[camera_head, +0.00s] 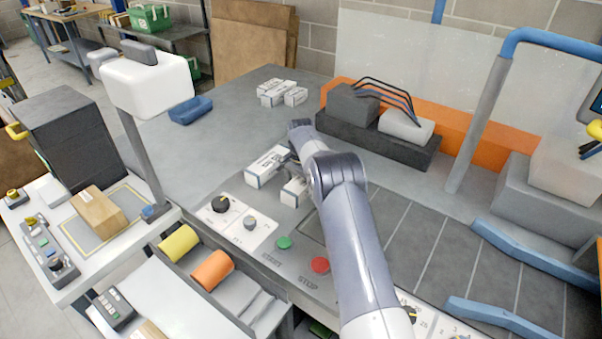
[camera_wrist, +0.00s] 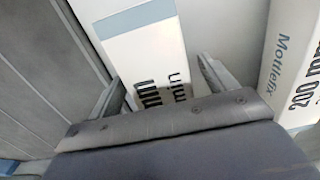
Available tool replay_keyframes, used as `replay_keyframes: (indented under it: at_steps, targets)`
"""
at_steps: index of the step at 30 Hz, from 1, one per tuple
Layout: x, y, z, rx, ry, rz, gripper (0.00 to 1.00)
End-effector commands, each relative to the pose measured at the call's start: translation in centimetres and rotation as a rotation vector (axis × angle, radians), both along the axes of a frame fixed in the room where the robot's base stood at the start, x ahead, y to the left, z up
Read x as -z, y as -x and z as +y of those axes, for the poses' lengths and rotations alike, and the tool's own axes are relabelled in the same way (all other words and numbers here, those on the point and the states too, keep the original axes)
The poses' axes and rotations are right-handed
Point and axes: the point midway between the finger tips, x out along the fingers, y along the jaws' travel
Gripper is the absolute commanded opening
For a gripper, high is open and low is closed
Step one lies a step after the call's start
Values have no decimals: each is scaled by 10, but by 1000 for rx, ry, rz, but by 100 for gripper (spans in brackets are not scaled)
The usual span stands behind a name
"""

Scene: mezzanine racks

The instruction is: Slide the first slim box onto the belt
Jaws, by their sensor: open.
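Two slim white boxes lie on the grey worktop in the head view, the farther one (camera_head: 268,165) to the left and the nearer one (camera_head: 294,191) beside my arm. In the wrist view one slim box (camera_wrist: 150,60) with dark lettering and a blue-grey end lies between my gripper's (camera_wrist: 158,72) two fingers. The fingers are open, one on each side of it; I cannot tell whether either touches. A second box (camera_wrist: 290,65) marked "Mottlefix 200 mm" lies to the right, outside the fingers. The grey segmented belt (camera_head: 432,245) is right of my arm. My arm mostly hides the gripper in the head view.
Green (camera_head: 284,243) and red (camera_head: 320,265) buttons are near the front edge. Blue guide rails (camera_head: 530,250) border the belt. A dark block holder (camera_head: 380,140) stands behind.

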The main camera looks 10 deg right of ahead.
Motion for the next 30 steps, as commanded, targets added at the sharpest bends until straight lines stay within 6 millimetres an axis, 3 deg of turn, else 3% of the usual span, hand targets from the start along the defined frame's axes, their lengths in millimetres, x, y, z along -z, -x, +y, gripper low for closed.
replay_keyframes:
  at_steps: [12, 30]
  targets:
    - [8, 0, 0, 0, 0, -1, 80]
    - [7, 0, 0, 0, 0, -1, 32]
